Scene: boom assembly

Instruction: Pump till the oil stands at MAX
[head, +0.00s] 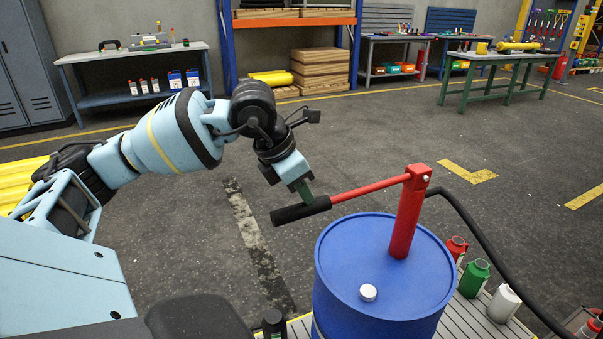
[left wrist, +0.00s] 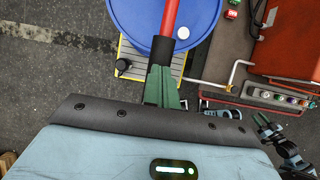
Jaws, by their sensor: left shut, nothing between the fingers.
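A blue drum (head: 345,260) stands at centre right with a red pump post (head: 408,215) on its lid. A red lever (head: 370,190) runs left from the post's top and slopes slightly down to a black grip (head: 290,213). My left gripper (head: 307,195) is shut and empty, its green fingers at the upper side of the grip; I cannot tell whether they touch it. In the left wrist view the closed fingers (left wrist: 163,92) overlap the end of the black grip (left wrist: 161,52). No oil level or MAX mark is discernible.
A black hose (head: 490,240) curves right from the post. Red, green and white containers (head: 475,278) stand right of the drum. In the left wrist view, a red machine (left wrist: 290,45) with a button panel (left wrist: 275,96) stands at right; blue and black arm parts show below it. Floor behind is clear.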

